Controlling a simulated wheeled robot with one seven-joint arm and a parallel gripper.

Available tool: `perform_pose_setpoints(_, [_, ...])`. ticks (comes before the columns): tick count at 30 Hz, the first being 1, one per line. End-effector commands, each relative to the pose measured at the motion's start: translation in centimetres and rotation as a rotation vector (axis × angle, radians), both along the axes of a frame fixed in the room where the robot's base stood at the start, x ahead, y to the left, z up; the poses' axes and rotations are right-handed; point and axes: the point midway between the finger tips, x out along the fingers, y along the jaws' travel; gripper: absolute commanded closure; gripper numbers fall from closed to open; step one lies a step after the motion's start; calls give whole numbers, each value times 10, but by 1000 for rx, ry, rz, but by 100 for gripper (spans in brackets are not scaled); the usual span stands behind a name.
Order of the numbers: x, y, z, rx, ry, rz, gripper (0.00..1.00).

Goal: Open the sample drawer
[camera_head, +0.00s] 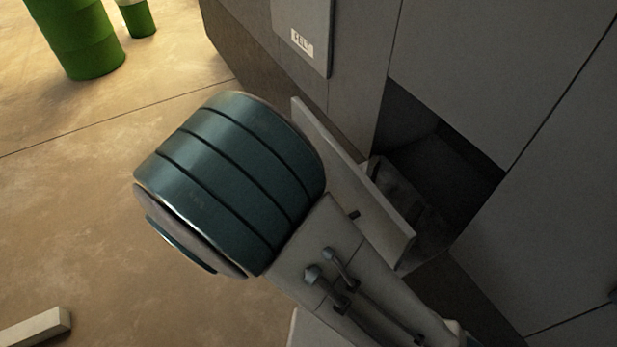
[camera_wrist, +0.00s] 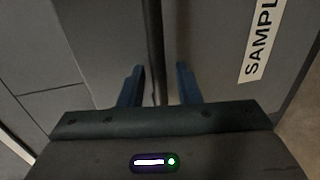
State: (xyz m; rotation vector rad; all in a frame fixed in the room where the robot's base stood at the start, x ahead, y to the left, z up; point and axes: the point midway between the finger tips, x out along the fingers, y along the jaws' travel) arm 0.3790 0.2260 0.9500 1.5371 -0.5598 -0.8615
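In the head view a pale drawer front (camera_head: 355,185) stands out from the grey machine, with a dark opening (camera_head: 440,165) behind it. I cannot tell from that view whether this is the sample drawer. In the wrist view the sample label (camera_wrist: 262,40) is on the grey panel at right. My gripper (camera_wrist: 160,72) shows there with its two blue fingers apart. A dark upright strip (camera_wrist: 154,45) lies between them; whether it is a handle or a gap, and whether the fingers touch it, I cannot tell. My gripper does not show in the head view.
The grey machine front (camera_head: 500,70) fills the right of the head view, with a small labelled panel (camera_head: 302,38) at top. Green barrels (camera_head: 85,40) stand on the brown floor at upper left. A pale bar (camera_head: 35,328) lies at lower left. Floor between is clear.

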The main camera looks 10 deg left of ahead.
Motion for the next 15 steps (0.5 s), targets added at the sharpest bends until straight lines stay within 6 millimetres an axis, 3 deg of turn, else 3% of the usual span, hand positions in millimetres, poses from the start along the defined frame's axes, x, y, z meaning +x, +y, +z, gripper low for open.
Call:
perform_pose_setpoints(5, [-8,12,2,2,-1,3,70])
perform_pose_setpoints(15, [-54,69,16,3,1,3,70])
